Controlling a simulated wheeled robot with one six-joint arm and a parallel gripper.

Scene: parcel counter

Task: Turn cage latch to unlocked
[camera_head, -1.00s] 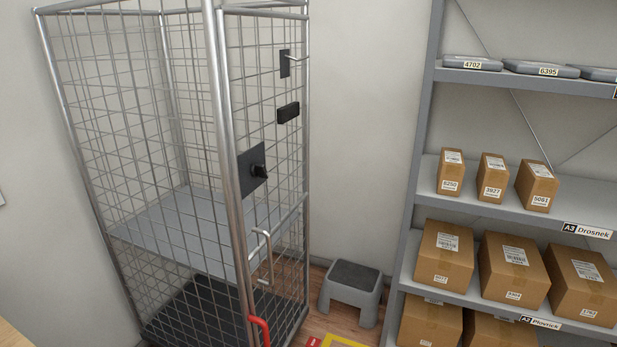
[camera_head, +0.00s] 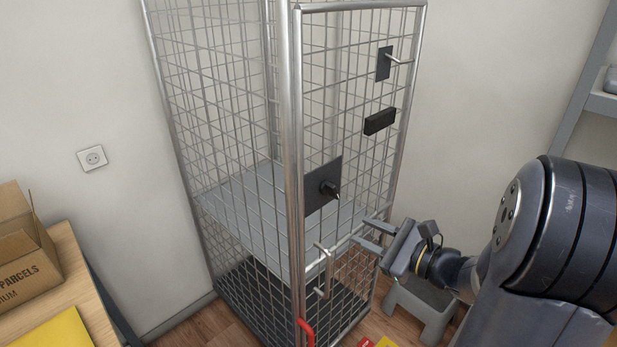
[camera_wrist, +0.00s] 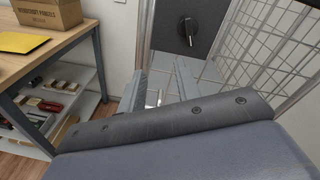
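The wire cage (camera_head: 292,120) stands in the middle of the head view. Its latch is a black knob (camera_head: 329,188) on a dark square plate (camera_head: 312,204) on the front door; the knob also shows in the wrist view (camera_wrist: 187,27), and its pointer looks roughly upright there. My gripper (camera_head: 367,233) is in front of the door, below and to the right of the knob, apart from it. Its two fingers are spread with nothing between them. In the wrist view my gripper (camera_wrist: 160,82) points toward the area below the plate.
A door handle (camera_head: 322,270) and a red lever (camera_head: 307,331) are low on the cage. A grey step stool (camera_head: 424,307) stands behind my arm. A wooden table (camera_head: 82,285) with an open parcel box (camera_head: 24,248) is at left. A shelf (camera_head: 602,103) is at far right.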

